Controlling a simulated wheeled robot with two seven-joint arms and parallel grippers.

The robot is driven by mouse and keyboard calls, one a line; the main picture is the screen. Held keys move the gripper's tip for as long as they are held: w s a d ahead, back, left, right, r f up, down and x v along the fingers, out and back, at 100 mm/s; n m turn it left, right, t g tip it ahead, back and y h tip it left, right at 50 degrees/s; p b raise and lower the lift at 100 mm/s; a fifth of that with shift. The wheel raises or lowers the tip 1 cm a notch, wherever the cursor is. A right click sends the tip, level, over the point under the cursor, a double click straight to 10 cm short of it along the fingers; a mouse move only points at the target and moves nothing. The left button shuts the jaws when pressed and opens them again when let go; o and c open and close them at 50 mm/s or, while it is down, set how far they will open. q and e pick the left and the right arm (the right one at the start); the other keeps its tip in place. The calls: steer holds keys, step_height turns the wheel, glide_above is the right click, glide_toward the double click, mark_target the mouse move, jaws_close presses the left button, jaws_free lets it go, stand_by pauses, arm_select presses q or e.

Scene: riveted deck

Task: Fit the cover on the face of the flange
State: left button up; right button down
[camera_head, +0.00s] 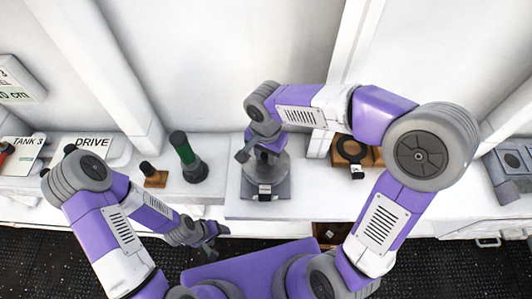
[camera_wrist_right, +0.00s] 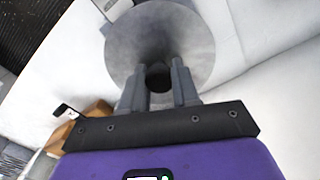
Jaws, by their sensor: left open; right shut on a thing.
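A round grey cover (camera_wrist_right: 160,38) fills the top of the right wrist view. My right gripper (camera_wrist_right: 159,76) is shut on the dark knob at its middle, with a finger on each side. In the head view my right gripper (camera_head: 262,150) is over the grey flange stand (camera_head: 266,189) on the bench. The grey disc there is partly hidden by the gripper. I cannot tell whether the cover touches the flange face. My left gripper (camera_head: 212,236) is open and empty, low in front of the bench edge.
A green-and-black cylinder (camera_head: 187,157) and a small wooden block with a black knob (camera_head: 154,178) stand to the left. A grey fixture (camera_head: 512,168) is at far right. White bench lies between.

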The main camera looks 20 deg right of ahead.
steer(key=shift+f+b, duration=0.15)
steer(key=shift+b, duration=0.15)
stand_by(0.4)
steer(key=c, duration=0.8)
jaws_free()
steer(key=shift+o, duration=0.2)
step_height(320, 180, up, 8)
steer(key=shift+f+p, duration=0.2)
steer(key=shift+p, duration=0.2)
